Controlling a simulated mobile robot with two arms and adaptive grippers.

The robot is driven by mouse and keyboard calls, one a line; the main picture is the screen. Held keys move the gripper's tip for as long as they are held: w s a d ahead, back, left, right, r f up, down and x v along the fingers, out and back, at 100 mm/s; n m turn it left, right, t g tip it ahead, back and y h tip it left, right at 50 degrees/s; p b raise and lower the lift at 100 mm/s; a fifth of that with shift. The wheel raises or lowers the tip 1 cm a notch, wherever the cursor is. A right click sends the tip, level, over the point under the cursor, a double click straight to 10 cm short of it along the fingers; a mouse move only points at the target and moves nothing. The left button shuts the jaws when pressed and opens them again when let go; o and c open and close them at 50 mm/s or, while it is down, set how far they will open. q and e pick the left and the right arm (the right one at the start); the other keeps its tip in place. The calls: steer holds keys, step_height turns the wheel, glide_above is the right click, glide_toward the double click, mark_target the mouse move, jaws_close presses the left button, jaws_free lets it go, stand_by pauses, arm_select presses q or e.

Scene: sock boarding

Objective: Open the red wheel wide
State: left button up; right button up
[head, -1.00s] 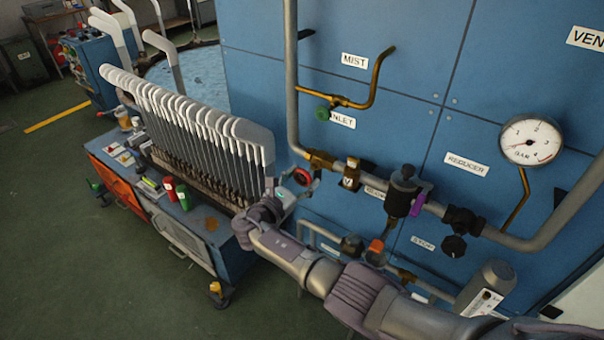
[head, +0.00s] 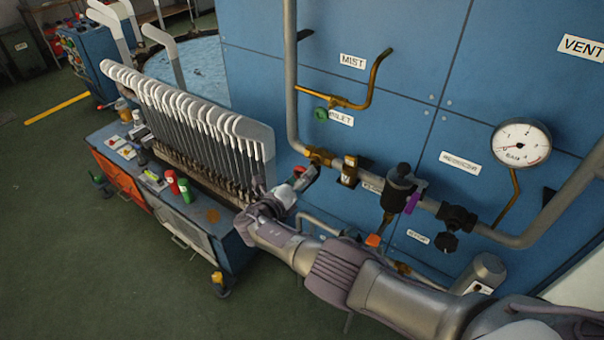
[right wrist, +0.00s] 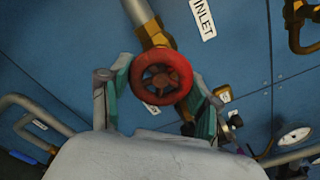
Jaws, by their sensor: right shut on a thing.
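The red wheel (right wrist: 161,79) is a small round handwheel with spokes, mounted on a brass valve (right wrist: 152,36) on the grey pipe. My right gripper (right wrist: 161,92) has one teal-padded finger on each side of the wheel and is shut on its rim. In the head view, the right gripper (head: 304,181) covers most of the wheel, and only a bit of red (head: 299,170) shows beside the fingers. The brass valve body (head: 319,157) shows just above the gripper. My left gripper is in neither view.
The blue panel (head: 340,30) stands behind the pipe. Right along the pipe are a black regulator (head: 400,183), a black knob (head: 446,242) and a pressure gauge (head: 521,143). A cart (head: 190,228) with a rack of white-topped sock boards (head: 195,120) stands close on the left.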

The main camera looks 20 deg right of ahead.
steer(key=n, duration=0.3)
steer(key=shift+s+f+n, duration=0.1)
steer(key=shift+n, duration=0.2)
steer(key=shift+n+p, duration=0.3)
steer(key=shift+n, duration=1.1)
steer(key=o, duration=1.2)
steer(key=shift+c, duration=0.2)
